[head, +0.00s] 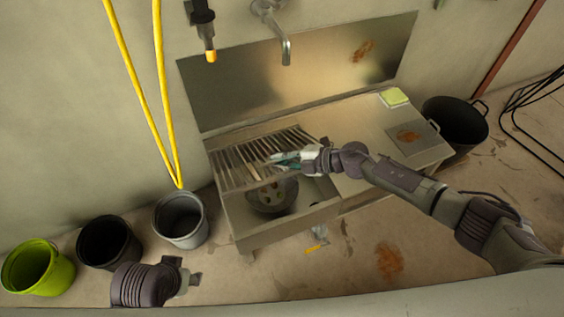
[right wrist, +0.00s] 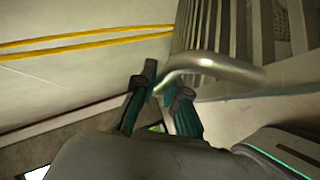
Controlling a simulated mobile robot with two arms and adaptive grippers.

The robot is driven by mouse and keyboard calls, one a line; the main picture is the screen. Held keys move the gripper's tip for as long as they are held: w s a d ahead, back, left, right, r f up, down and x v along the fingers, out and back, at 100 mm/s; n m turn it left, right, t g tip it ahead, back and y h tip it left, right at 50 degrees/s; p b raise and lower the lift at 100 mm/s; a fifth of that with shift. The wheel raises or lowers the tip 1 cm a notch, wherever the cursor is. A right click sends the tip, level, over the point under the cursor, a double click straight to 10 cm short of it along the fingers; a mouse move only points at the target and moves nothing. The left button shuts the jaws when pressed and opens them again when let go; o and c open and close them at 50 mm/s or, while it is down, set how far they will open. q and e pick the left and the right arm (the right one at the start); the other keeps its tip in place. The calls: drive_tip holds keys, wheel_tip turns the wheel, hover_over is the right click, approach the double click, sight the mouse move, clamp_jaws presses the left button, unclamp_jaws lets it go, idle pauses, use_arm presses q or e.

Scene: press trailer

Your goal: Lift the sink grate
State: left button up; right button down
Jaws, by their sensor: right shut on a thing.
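The sink grate (head: 240,165), a rack of parallel metal bars, spans the left part of the metal sink unit (head: 370,145). It looks raised at its front, with the open basin and a round bowl-like part (head: 272,196) showing below. My right gripper (head: 284,160) is at the grate's front right side. In the right wrist view its dark green fingers (right wrist: 163,98) are shut on the grate's bent metal handle (right wrist: 222,68), with the bars (right wrist: 238,28) behind. My left gripper (head: 188,278) is low at the left, away from the sink; its finger opening is unclear.
A faucet (head: 286,50) and a hanging nozzle (head: 207,40) are above the sink. A yellow-green sponge (head: 393,97) lies on the right counter. Buckets stand left: green (head: 38,268), black (head: 108,243), grey (head: 180,220). A black tub (head: 456,122) stands right.

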use_arm(q)
drive_tip(key=shift+s+p+x, duration=0.15)
drive_tip(key=shift+p+x, duration=0.05)
drive_tip(key=shift+x, duration=0.75)
drive_tip(key=shift+s+p+x, duration=0.2)
drive_tip(key=shift+p+x, duration=0.05)
drive_tip(key=shift+x, duration=0.75)
drive_tip(key=shift+s+p+x, duration=0.15)
drive_tip(key=shift+p+x, duration=0.05)
drive_tip(key=shift+x, duration=0.75)
use_arm(e)
drive_tip(key=shift+w+a+r, duration=0.25)
drive_tip(key=shift+w+r, duration=0.7)
drive_tip(key=shift+r, duration=0.2)
use_arm(q)
drive_tip(key=shift+f, duration=0.2)
drive_tip(key=shift+c, duration=0.2)
